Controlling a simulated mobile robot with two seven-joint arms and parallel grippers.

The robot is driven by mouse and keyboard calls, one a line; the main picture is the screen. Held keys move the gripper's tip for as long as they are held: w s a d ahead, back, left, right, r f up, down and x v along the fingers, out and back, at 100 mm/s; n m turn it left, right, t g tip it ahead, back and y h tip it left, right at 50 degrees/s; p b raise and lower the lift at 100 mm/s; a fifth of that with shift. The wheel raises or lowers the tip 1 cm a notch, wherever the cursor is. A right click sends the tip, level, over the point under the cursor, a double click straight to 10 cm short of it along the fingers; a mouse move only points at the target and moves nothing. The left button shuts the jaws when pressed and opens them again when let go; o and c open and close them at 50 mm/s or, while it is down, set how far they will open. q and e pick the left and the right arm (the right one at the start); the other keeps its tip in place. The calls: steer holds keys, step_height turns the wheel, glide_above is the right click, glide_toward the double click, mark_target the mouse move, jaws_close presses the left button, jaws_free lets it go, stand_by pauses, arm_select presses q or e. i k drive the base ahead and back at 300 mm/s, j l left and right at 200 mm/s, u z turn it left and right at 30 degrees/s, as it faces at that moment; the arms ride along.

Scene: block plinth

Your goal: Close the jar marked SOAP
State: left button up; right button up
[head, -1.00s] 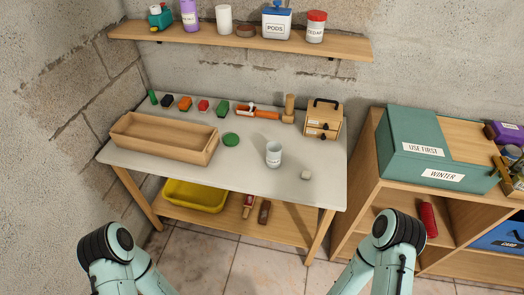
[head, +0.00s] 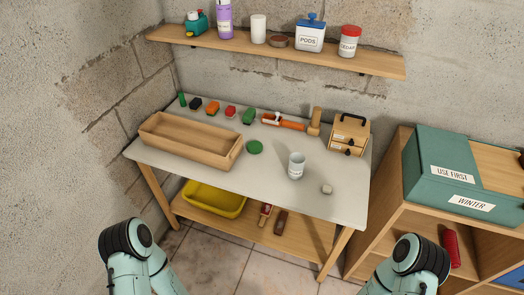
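A pale grey-white jar (head: 296,167) stands upright and uncovered on the worktable (head: 222,180), right of the middle. It has a small label on its front, too small to read. A flat round green lid-like disc (head: 254,147) lies on the table to the jar's left, apart from it. Only upper links of my two arms show at the bottom corners. Neither gripper is in view.
A wooden tray (head: 172,150) fills the table's left part. Several small coloured items, a mallet and a wooden box (head: 349,134) line the back. A whitish lump (head: 327,189) lies right of the jar. The shelf above holds a PODS jar (head: 310,37) and a CEDAR jar (head: 349,42).

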mark_target(297, 160)
steer(key=j+z, duration=0.15)
steer(key=z, duration=0.3)
steer(key=j+z, duration=0.15)
steer(key=z, duration=0.35)
steer(key=j+z, duration=0.3)
steer(key=j, duration=0.2)
steer(key=k+j+z, duration=0.25)
steer(key=j, duration=0.25)
steer(key=k+j, duration=0.1)
steer(key=j, duration=0.35)
steer(key=j+z, duration=0.1)
steer(key=j, duration=0.35)
steer(key=k, duration=0.05)
